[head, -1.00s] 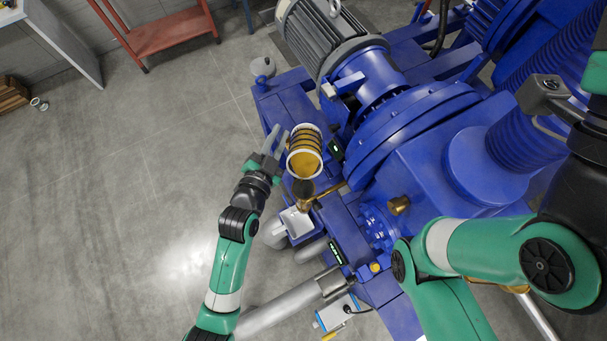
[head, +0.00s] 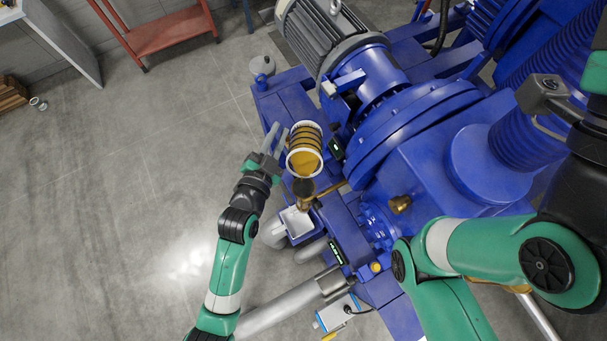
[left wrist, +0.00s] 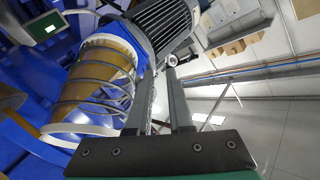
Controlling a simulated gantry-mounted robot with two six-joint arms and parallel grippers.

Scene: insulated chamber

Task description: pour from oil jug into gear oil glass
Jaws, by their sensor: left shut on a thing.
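The oil jug (head: 306,134) is a cylinder with a white rim, dark bands and amber oil inside. It is tilted, with its mouth towards the bottom of the head view. My left gripper (head: 275,139) is at the jug's left side, shut on it; the exact grip spot is hard to see. In the left wrist view the jug (left wrist: 98,72) is left of my gripper fingers (left wrist: 165,98). Below its mouth is a small dark round vessel (head: 303,187) on a brass fitting, seemingly the gear oil glass. No oil stream is clear.
The blue machine (head: 400,130) with a grey motor (head: 325,40) fills the right side, close to the jug. A white tray (head: 297,222) lies below the brass fitting. A red shelf (head: 170,32) stands at the back. The floor on the left is open.

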